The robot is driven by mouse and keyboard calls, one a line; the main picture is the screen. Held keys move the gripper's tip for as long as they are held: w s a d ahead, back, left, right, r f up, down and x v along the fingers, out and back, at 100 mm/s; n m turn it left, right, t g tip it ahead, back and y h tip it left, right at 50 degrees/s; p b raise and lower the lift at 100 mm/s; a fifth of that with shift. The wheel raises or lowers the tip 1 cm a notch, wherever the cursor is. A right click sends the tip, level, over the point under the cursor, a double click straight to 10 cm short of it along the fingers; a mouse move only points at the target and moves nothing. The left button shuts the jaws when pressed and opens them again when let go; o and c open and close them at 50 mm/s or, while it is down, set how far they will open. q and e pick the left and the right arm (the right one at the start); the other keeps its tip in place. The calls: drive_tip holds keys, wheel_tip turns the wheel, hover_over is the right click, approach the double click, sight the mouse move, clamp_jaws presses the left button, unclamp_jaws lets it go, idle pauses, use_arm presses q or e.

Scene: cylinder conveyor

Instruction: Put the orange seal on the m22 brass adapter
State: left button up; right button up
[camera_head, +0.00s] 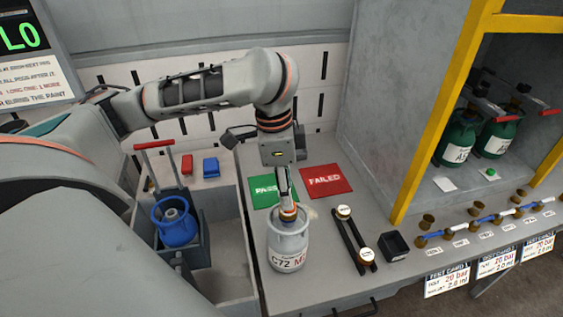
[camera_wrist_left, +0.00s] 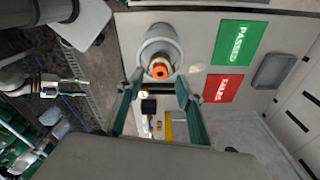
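A grey gas cylinder (camera_head: 288,248) with a C72 label stands upright on the bench. A brass-coloured fitting with an orange ring (camera_head: 288,212) is at its top. In the left wrist view the orange ring (camera_wrist_left: 161,69) faces the camera around a dark centre, at the top of the cylinder (camera_wrist_left: 158,38). It appears on the fitting; whether it is fully seated I cannot tell. My left gripper (camera_wrist_left: 158,77) is open, its fingers apart on either side of the ring, without visible contact. What looks like my right gripper (camera_wrist_left: 76,88) is at the left of that view, too small to judge.
A green PASSED mat (camera_head: 264,191) and a red FAILED mat (camera_head: 326,180) lie behind the cylinder. A dark stand (camera_head: 355,238) and a black box (camera_head: 394,246) are to its right. A blue cylinder (camera_head: 177,226) sits in a cart at left. Green cylinders (camera_head: 458,138) stand in the yellow-framed cabinet.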

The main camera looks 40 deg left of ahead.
use_arm(q)
wheel_tip(320, 180, up, 9)
drive_tip(key=shift+s+a+f, duration=0.2)
drive_tip(key=shift+s+a, duration=0.15)
drive_tip(key=shift+a, duration=0.1)
idle(0.5)
